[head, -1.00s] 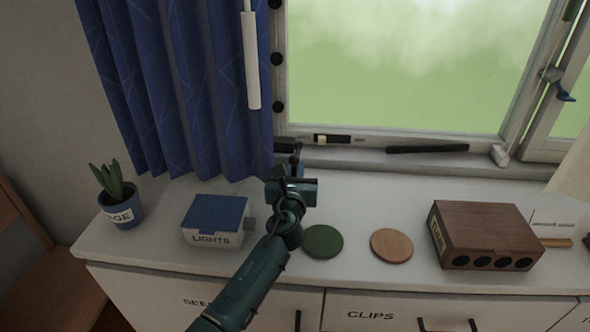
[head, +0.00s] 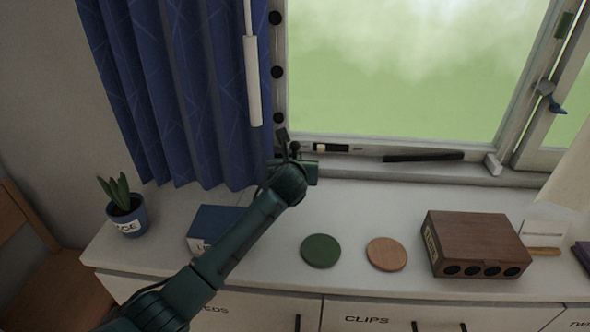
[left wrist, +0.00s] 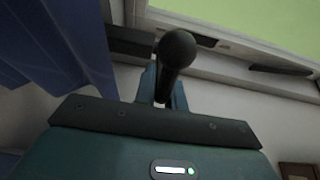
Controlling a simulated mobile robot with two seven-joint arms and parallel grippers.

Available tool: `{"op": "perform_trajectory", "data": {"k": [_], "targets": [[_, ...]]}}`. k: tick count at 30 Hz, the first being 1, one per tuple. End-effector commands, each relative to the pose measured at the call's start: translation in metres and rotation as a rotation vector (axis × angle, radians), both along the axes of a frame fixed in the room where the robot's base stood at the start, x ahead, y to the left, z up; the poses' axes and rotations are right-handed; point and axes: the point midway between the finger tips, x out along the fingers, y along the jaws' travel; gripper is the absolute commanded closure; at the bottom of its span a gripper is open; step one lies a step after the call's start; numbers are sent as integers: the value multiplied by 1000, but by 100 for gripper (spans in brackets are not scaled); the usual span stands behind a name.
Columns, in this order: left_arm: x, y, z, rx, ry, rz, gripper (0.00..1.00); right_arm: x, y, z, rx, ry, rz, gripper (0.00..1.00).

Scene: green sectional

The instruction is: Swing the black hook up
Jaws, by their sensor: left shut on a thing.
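The black hook (left wrist: 177,55) shows in the left wrist view as a dark bar with a round ball end, standing between my fingertips. In the head view only a small dark part of it (head: 282,136) shows at the lower left corner of the window frame. My left gripper (head: 291,158) is at that corner, its fingers largely hidden by my own wrist. In the left wrist view my left gripper (left wrist: 165,88) is shut on the hook. My right gripper is in neither view.
A blue curtain (head: 190,90) and a white rod (head: 252,80) hang close on the left. Black knobs line the window frame. Below are a blue-lidded box (head: 210,222), green disc (head: 320,251), wooden disc (head: 386,254) and brown box (head: 475,240). A black bar (head: 424,157) lies on the sill.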

Motion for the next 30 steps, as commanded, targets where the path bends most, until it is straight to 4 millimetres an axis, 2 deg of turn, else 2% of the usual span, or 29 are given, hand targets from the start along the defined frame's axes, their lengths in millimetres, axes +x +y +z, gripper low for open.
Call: {"op": "perform_trajectory", "data": {"k": [2, 9, 27, 28, 30], "targets": [[4, 1, 9, 3, 39, 1, 100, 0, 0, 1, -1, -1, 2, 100], [9, 1, 17, 0, 146, 2, 100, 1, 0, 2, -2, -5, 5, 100], [12, 1, 19, -2, 189, 3, 100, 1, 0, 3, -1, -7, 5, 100], [12, 1, 19, -2, 189, 3, 87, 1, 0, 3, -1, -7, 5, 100], [11, 1, 19, -2, 189, 3, 81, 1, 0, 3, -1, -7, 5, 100]]}}
